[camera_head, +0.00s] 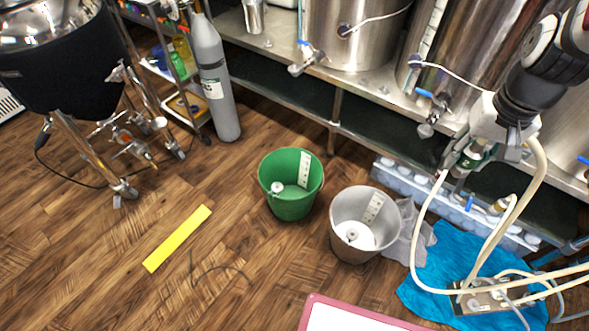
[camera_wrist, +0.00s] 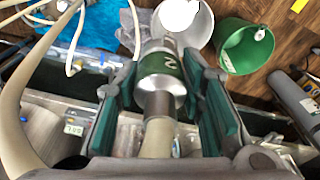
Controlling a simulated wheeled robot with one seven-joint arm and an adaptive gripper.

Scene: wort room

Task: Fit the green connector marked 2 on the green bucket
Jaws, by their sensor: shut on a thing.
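The green connector marked 2 (camera_wrist: 160,75) is on the end of a pale hose, and my gripper (camera_wrist: 168,85) is shut on it in the wrist view. In the head view my gripper (camera_head: 473,150) is at the right, with the connector and hose hanging from it. The bucket also shows at the top right of the wrist view (camera_wrist: 232,66). The connector is apart from the bucket.
A metal bucket (camera_head: 345,245) stands right of the green bucket. A pump with hoses (camera_head: 490,297) sits on a blue cloth (camera_head: 425,285). A gas cylinder (camera_head: 217,90), a yellow strip (camera_head: 177,238) and a pink-edged board (camera_head: 350,318) surround open floor. Steel tanks line the back.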

